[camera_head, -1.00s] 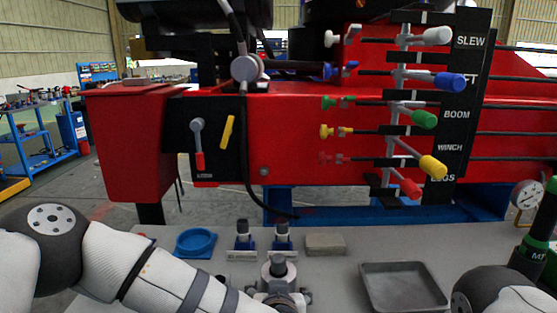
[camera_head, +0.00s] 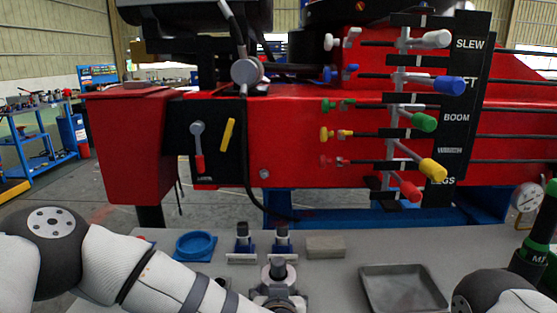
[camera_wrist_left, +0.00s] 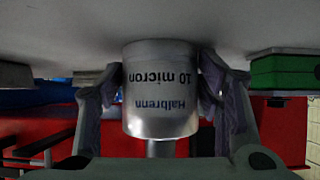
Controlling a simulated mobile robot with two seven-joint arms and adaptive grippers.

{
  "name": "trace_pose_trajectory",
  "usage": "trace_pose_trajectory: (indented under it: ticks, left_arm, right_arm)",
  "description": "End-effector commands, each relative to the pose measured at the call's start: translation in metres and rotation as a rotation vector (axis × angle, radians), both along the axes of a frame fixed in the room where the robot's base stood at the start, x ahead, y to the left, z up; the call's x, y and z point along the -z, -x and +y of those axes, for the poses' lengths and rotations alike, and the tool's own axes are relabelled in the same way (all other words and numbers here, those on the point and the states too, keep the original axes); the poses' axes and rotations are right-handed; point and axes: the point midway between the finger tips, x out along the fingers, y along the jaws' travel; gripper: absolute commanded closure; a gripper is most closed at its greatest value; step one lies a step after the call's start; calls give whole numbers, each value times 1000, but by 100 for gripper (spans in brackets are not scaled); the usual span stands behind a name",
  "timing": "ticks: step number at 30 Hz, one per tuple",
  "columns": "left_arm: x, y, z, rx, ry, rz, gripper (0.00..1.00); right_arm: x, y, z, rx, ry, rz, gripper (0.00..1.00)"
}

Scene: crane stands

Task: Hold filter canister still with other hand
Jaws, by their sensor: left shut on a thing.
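My left gripper (camera_wrist_left: 160,82) is shut on the canister, with one finger on each side. My right gripper is out of view; only part of my right arm shows at the lower right of the head view.
On the grey bench (camera_head: 350,262) are a blue ring (camera_head: 195,246), two small blue-and-white fittings, a tan block (camera_head: 326,246) and a grey tray (camera_head: 403,288). A gauge (camera_head: 527,197) and a dark green-banded tool stand at right. Red crane machinery with coloured levers rises behind.

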Motion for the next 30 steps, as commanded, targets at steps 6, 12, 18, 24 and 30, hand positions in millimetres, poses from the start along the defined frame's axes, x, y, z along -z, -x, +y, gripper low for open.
trace_pose_trajectory:
  ticks: [6,12,18,24,30]
  left_arm:
    - [2,1,0,1,1,5,22]
    - [1,1,0,1,1,3,17]
    - [-2,5,-1,2,1,2,17]
    - [-30,44,-2,7,1,1,17]
    - [-57,84,-1,4,0,1,17]
  right_arm:
    - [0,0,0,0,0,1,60]
    - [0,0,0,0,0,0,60]
    - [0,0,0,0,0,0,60]
    - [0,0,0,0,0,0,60]
    - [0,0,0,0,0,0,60]
